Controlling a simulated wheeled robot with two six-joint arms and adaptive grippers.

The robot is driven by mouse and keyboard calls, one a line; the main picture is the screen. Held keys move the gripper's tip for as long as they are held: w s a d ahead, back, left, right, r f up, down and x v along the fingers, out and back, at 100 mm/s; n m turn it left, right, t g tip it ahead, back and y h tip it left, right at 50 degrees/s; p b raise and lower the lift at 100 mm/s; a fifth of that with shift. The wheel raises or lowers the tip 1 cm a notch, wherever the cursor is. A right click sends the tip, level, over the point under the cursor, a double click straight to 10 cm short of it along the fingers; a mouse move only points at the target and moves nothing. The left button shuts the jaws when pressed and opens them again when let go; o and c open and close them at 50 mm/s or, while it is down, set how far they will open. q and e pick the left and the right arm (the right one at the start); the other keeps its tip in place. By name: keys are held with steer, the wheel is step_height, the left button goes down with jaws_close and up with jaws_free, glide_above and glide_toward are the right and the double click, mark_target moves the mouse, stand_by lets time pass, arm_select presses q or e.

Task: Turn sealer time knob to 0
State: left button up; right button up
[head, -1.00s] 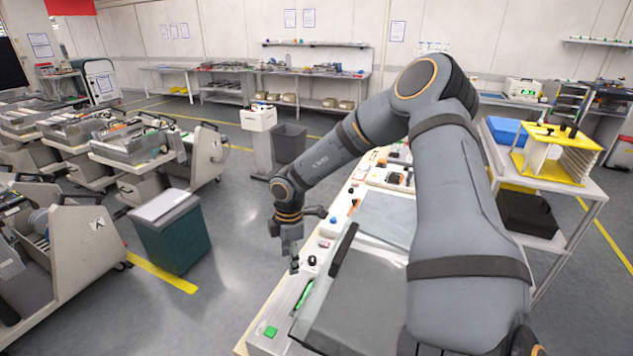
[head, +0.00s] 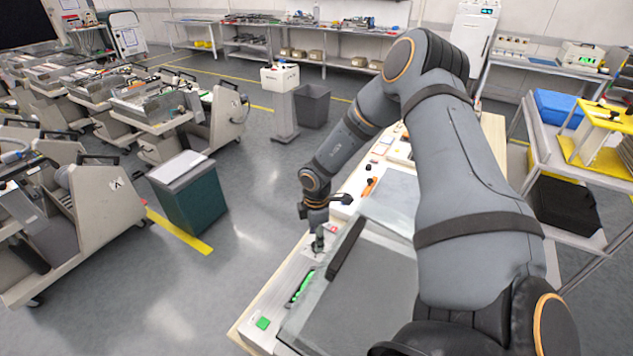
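The sealer (head: 283,309) is the machine with a long white front panel and a large grey lid in the lower middle. On its panel are a green lit strip (head: 302,287) and a green button (head: 263,323). My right gripper (head: 318,243) points down at the panel, just beyond the green strip. Its fingertips are at or just above the panel, where they hide the dark control there. I cannot tell whether they touch the time knob, how far the fingers are apart, or the knob's setting. My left gripper is out of view.
A green bin (head: 190,207) stands on the floor to the left, near several trolleys. A steel rack with a blue box (head: 558,108) and a yellow stand (head: 598,145) is at the right. The floor between bin and sealer is clear.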

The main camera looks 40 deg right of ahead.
step_height(320, 180, down, 3)
steer(key=shift+r, duration=0.2)
steer(key=shift+a+f, duration=0.1)
steer(key=shift+f, duration=0.1)
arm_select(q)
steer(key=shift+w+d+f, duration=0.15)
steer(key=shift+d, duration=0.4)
arm_select(e)
steer(key=shift+f, duration=0.1)
jaws_close()
